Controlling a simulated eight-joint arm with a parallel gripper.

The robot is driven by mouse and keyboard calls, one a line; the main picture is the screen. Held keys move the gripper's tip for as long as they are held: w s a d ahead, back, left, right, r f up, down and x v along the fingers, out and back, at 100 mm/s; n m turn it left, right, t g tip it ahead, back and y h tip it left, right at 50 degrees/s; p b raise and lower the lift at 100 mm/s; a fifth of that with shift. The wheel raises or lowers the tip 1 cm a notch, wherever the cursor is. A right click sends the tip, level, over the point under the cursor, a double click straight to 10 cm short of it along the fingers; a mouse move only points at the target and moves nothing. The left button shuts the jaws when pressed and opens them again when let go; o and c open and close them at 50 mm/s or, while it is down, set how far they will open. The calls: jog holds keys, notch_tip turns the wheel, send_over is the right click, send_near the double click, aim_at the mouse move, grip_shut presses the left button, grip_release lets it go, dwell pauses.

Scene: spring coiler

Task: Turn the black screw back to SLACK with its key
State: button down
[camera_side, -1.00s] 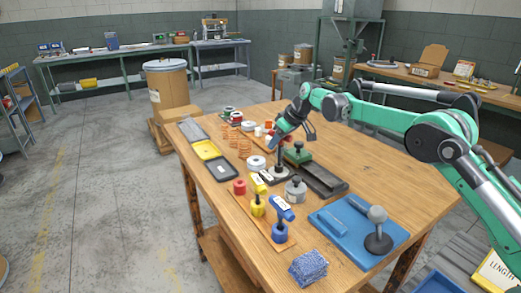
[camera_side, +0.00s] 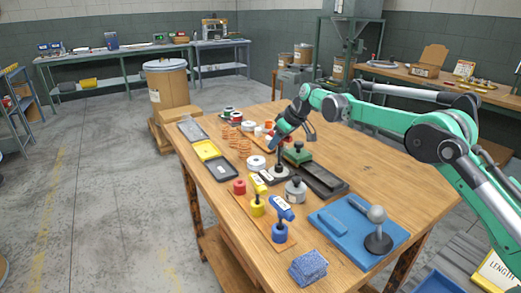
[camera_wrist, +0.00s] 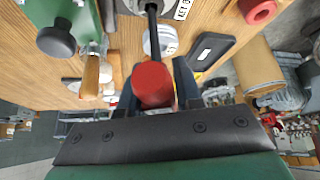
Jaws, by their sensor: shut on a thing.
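My gripper (camera_wrist: 153,88) is shut on the red handle of a key (camera_wrist: 153,84), with a dark finger on its right side. The key's black shaft (camera_wrist: 152,25) runs from the red handle to this unit, whose black base (camera_wrist: 128,6) shows at the top of the wrist view. The screw itself and its contact with the key's tip are hidden. A white label (camera_wrist: 183,8) beside it is only partly readable; the SLACK mark cannot be made out.
A grey knobbed weight (camera_side: 295,190), a green block (camera_side: 298,153) and a white spool (camera_side: 256,163) stand close by. A blue mat (camera_side: 335,250) lies in front.

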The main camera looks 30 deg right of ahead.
jog(key=shift+f, duration=1.05)
dwell(0.5)
